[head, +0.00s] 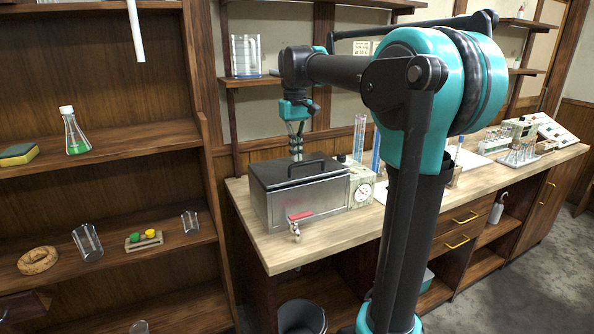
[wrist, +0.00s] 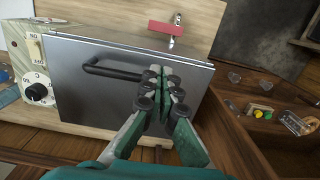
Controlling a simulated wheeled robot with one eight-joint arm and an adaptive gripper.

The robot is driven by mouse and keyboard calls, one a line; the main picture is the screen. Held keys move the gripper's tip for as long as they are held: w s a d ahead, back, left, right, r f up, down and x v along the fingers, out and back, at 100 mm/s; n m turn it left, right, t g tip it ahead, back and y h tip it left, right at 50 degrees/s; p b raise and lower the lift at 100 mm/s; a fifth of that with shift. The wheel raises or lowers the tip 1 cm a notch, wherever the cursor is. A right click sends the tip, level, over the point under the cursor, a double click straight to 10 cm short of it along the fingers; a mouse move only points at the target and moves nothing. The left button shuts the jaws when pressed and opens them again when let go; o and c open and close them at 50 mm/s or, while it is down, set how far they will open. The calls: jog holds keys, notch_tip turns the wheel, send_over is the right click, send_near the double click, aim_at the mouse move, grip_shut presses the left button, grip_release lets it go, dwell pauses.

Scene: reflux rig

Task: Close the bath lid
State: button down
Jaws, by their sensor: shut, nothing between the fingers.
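The bath (head: 310,200) is a grey metal box on the bench, with a red-handled tap at its front. Its dark grey lid (head: 275,173) lies down over the box top, with a black bar handle (head: 292,166). I cannot tell whether a small gap remains under it. In the wrist view the lid (wrist: 85,110) fills the middle, with the handle (wrist: 105,70) left of the fingers. My gripper (head: 297,150) points down over the lid's rear part. Its fingers (wrist: 160,82) are shut and empty, close to the lid; contact cannot be made out.
A control box with a dial (head: 362,190) adjoins the bath's right side. The red tap handle (head: 300,216) sticks out at the front. Tall glass tubes (head: 359,138) stand behind the control box. A wooden shelf unit (head: 110,215) with glassware stands to the left.

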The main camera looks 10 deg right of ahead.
send_over(298, 186)
jog(key=shift+w+a+f, duration=0.1)
jog(key=shift+w+f, duration=0.05)
jog(key=shift+f, duration=1.25)
jog(key=shift+w+f, duration=0.1)
jog(key=shift+f, duration=1.3)
jog(key=shift+s+f+t, duration=0.2)
jog(key=shift+f+t, duration=0.05)
jog(key=shift+f, duration=0.4)
jog(key=shift+s+f+t, duration=0.2)
jog(key=shift+f+t, duration=0.05)
jog(key=shift+f, duration=0.35)
jog(key=shift+w+r, duration=0.1)
jog(key=shift+r, duration=0.2)
notch_tip(298, 186, up, 14)
jog(key=s+d+f+m+t, duration=0.1)
jog(key=s+d+f, duration=0.1)
jog(key=s+f, duration=0.5)
jog(key=s+d+f+m+t, duration=0.1)
jog(key=s+d+f, duration=0.2)
jog(key=f, duration=1.4)
jog(key=s+d+f+m+t, duration=0.1)
jog(key=s+d+f, duration=0.2)
jog(key=s+f, duration=0.9)
jog(key=shift+d+m+t, duration=0.2)
jog(key=shift+m+t, duration=0.1)
jog(key=shift+t, duration=0.1)
